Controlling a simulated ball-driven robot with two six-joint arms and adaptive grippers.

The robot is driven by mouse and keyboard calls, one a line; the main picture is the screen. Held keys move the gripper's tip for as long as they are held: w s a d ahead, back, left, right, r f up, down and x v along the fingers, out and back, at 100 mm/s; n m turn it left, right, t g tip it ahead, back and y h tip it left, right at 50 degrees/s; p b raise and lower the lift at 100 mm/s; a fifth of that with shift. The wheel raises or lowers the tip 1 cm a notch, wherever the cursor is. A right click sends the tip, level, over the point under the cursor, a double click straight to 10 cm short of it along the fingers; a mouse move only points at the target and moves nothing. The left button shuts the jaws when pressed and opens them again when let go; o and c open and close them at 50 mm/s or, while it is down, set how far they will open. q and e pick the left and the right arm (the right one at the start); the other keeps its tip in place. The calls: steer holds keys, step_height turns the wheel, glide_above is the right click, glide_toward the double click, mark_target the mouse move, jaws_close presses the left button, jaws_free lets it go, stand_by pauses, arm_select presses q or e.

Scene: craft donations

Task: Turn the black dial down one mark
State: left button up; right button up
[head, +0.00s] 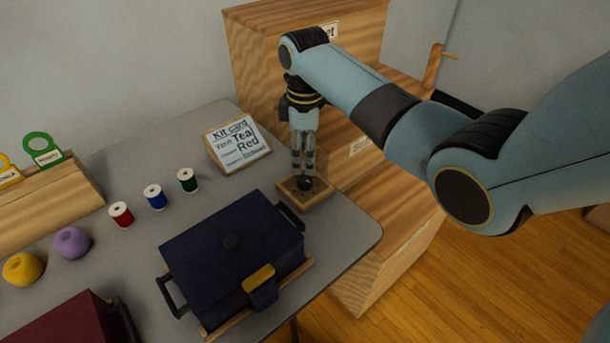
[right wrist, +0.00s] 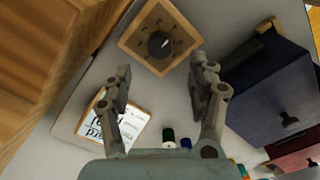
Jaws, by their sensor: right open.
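The black dial (head: 305,184) sits on a small square wooden base (head: 313,198) near the table's right edge. In the right wrist view the dial (right wrist: 160,44) shows from above, with dark marks around it on the wooden base (right wrist: 133,38). My right gripper (head: 303,170) points down just above the dial in the head view. In the right wrist view its two fingers (right wrist: 162,78) are spread apart and empty, with the dial ahead between them. I cannot tell whether a fingertip touches the dial. My left gripper is in neither view.
A navy box (head: 225,245) with a yellow latch stands close in front of the dial. A kit card (head: 238,144) stands behind left. Red (head: 121,215), blue (head: 155,197) and green (head: 187,180) spools stand left. A wooden cabinet (head: 262,70) rises behind the dial.

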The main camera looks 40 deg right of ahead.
mark_target(305, 179)
step_height(305, 179, down, 7)
steer(key=shift+f+b, duration=0.1)
steer(key=shift+b, duration=0.45)
steer(key=shift+c, duration=0.2)
steer(key=c, duration=1.1)
